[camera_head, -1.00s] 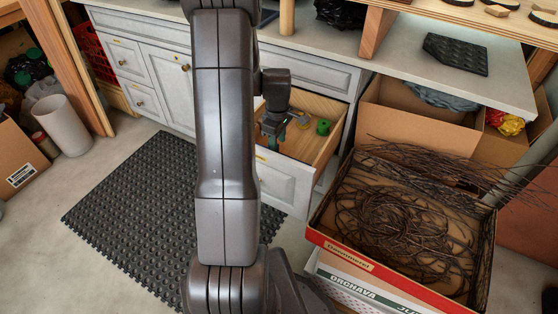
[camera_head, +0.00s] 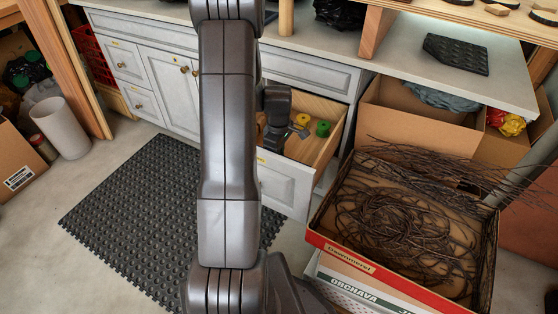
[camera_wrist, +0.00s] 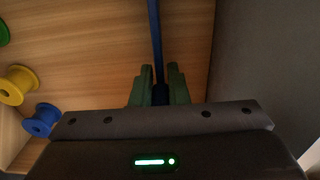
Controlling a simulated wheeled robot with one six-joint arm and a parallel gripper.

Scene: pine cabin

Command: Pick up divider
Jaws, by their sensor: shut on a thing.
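The divider (camera_wrist: 154,35) is a thin blue strip seen nearly edge-on in the wrist view, running from the top edge down to my gripper. My gripper (camera_wrist: 159,88) has green fingers, one on each side of the strip, and is shut on its near end. In the head view my gripper (camera_head: 274,138) is low inside the open drawer (camera_head: 323,150). Its fingertips and the divider cannot be made out there.
A yellow spool (camera_wrist: 16,84), a blue spool (camera_wrist: 40,120) and a green spool (camera_wrist: 3,33) lie left of the divider on the drawer's wooden floor. A grey drawer wall (camera_wrist: 255,50) is close on the right. A carton of dark twigs (camera_head: 400,220) stands right of the drawer.

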